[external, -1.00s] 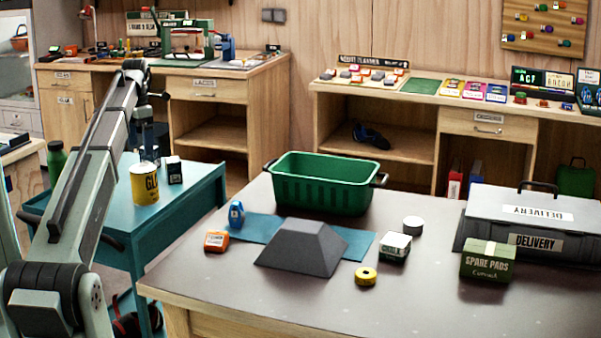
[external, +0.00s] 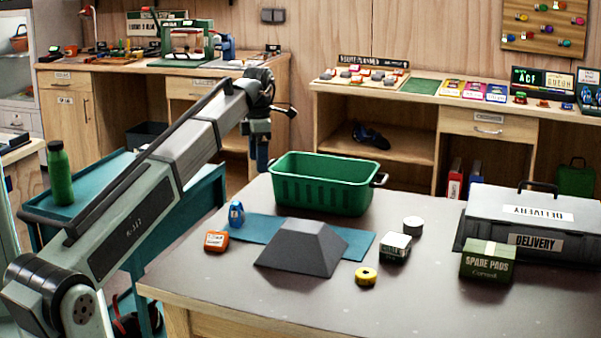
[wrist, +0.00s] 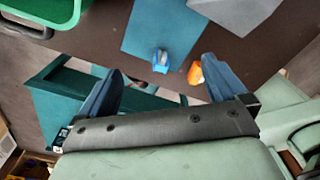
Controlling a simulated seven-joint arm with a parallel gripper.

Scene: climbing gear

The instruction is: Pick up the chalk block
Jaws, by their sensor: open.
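No block in view carries a readable chalk label. The most block-like thing is a small dark box with a white top (external: 396,248), right of the grey wedge on the table. A small orange box (external: 216,241) lies by the table's left edge; it also shows in the wrist view (wrist: 196,73). A blue bottle-like item (external: 236,214) stands beside it, also in the wrist view (wrist: 160,61). My gripper (external: 262,160) hangs left of the green bin, above the table's far left edge. In the wrist view its fingers (wrist: 163,88) are spread, with nothing between them.
A grey wedge (external: 302,250) sits on a teal mat (external: 250,228). A green bin (external: 322,190) stands behind it. A white-topped cylinder (external: 413,225), yellow roll (external: 366,276), spare pads box (external: 488,261) and delivery case (external: 520,215) are to the right. The front table area is clear.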

